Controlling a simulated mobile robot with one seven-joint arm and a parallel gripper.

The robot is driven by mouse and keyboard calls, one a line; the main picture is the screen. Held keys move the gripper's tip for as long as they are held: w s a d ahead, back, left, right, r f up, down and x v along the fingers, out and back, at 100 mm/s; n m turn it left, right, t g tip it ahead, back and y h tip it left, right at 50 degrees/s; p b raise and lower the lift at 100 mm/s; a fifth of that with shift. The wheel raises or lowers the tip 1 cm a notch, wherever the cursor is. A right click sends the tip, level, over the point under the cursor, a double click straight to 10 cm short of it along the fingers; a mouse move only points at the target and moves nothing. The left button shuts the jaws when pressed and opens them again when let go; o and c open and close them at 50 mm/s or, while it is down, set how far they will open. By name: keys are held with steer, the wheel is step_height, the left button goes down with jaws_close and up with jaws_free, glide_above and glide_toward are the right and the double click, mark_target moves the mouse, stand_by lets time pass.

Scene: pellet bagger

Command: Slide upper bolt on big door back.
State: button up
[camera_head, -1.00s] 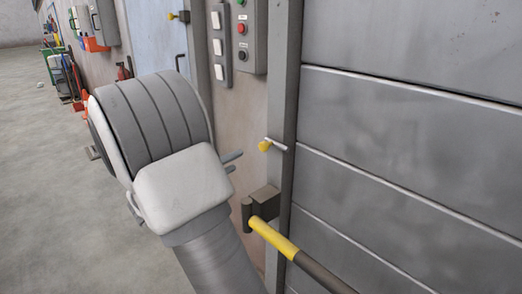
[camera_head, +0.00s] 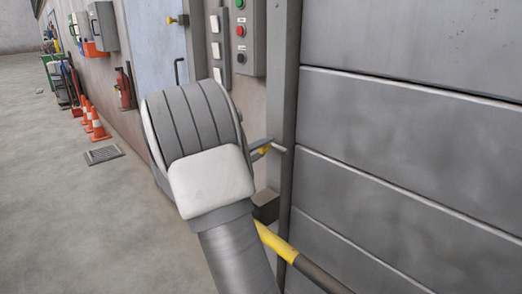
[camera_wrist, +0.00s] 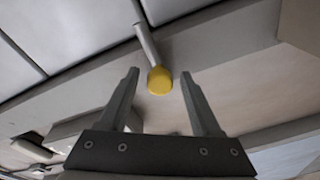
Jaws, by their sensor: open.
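The upper bolt on the big door is a thin grey rod with a yellow knob (camera_wrist: 160,80) at its end. In the wrist view the knob lies between and just beyond the fingertips of my open gripper (camera_wrist: 159,77), with no visible contact. In the head view the bolt (camera_head: 277,148) sits at the door's frame edge, and my gripper's fingers (camera_head: 262,150) reach to it, partly hiding the knob. The big door (camera_head: 410,150) is grey and panelled, and fills the right side.
A yellow-ended bar (camera_head: 275,240) lies below the bolt, its bracket (camera_head: 266,207) partly behind my arm. A button box (camera_head: 246,35) and a switch strip (camera_head: 217,45) are on the wall above.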

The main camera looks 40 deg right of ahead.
jaws_close()
stand_by(1.3)
